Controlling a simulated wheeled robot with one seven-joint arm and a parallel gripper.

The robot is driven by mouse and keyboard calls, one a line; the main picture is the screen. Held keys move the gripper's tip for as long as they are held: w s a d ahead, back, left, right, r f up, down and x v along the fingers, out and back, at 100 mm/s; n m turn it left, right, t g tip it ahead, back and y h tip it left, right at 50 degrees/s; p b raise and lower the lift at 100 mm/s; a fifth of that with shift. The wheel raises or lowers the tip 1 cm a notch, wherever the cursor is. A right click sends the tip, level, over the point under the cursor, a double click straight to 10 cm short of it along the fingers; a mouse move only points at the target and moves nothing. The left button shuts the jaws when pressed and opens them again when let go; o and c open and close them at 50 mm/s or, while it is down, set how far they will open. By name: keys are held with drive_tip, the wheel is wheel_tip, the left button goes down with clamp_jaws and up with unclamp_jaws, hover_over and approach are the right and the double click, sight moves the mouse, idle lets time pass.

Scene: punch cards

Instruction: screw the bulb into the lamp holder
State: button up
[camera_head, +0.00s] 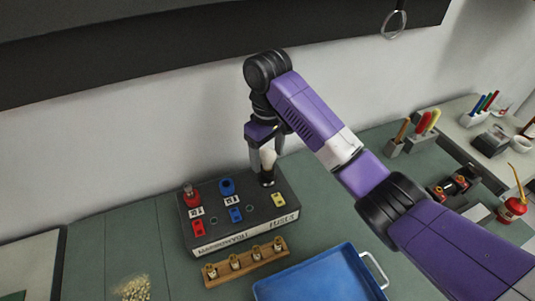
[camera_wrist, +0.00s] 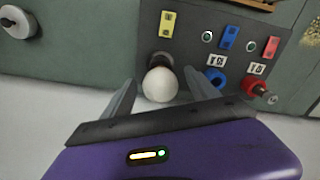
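The bulb (camera_head: 268,158) is white and round. It stands upright at the dark lamp holder (camera_head: 267,180) on the back right corner of the grey box (camera_head: 255,208). In the wrist view the bulb (camera_wrist: 160,85) covers part of the holder (camera_wrist: 159,60), so I cannot tell how deep it is seated. My gripper (camera_head: 266,155) is at the bulb. In the wrist view my gripper (camera_wrist: 159,78) has one finger on each side of the bulb, with visible gaps. It is open and holds nothing.
The box also carries a red post (camera_head: 191,195), a blue knob (camera_head: 227,186) and coloured switches. A wooden rack (camera_head: 246,264) with several small brass-coloured pieces lies in front. A blue tray (camera_head: 318,278) is at the front. A wall stands close behind the box.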

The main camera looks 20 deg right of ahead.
drive_tip(key=n, duration=1.1)
drive_tip(key=shift+n, duration=0.4)
drive_tip(key=n, duration=0.4)
